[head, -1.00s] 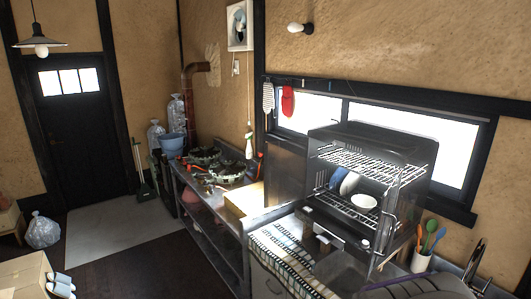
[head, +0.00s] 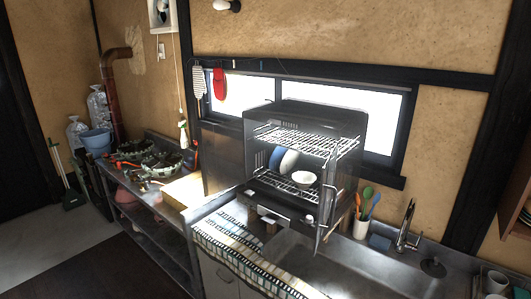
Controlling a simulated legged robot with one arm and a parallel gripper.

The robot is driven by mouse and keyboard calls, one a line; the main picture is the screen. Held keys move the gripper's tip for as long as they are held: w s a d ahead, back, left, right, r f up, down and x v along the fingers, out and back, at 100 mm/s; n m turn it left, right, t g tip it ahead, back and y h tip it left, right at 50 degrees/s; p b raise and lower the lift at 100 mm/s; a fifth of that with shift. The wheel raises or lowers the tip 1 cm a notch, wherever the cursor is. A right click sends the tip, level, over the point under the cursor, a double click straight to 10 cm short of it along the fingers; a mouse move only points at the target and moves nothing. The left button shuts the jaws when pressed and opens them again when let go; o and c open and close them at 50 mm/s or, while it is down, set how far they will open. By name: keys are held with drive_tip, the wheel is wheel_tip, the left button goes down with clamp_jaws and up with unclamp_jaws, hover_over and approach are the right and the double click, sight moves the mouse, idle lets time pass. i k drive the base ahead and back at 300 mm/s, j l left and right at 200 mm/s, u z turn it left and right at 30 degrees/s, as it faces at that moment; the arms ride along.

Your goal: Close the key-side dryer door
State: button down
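The dish dryer (head: 322,115) is a dark box standing on the counter by the sink. Its front is open, showing two wire racks with a blue plate (head: 276,158), a white plate (head: 289,161) and a white bowl (head: 304,178) inside. A narrow door panel (head: 328,205) with a metal handle stands out from the dryer's right front edge, seen nearly edge-on, so it is open. I cannot make out a key, or whether a left door is there. My gripper is not in view.
A striped cloth (head: 235,252) hangs over the counter's front edge before the dryer. A utensil cup (head: 361,228) and a faucet (head: 405,228) stand to the dryer's right. Open dark floor (head: 90,265) lies at lower left.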

sight(221, 148)
drive_tip(key=i+j+z, duration=0.2)
drive_tip(key=j+z, duration=0.25)
drive_tip(key=i+j+z, duration=0.15)
drive_tip(key=j+z, duration=0.9)
drive_tip(key=j, duration=0.6)
drive_tip(key=k+j+z, duration=0.1)
drive_tip(key=j, duration=0.6)
drive_tip(key=j+z, duration=0.1)
drive_tip(key=j, duration=0.6)
drive_tip(key=k+j+z, duration=0.1)
drive_tip(key=j, duration=0.6)
drive_tip(key=k+j, duration=0.1)
drive_tip(key=j, duration=0.6)
drive_tip(key=k+j, duration=0.15)
drive_tip(key=j, duration=0.2)
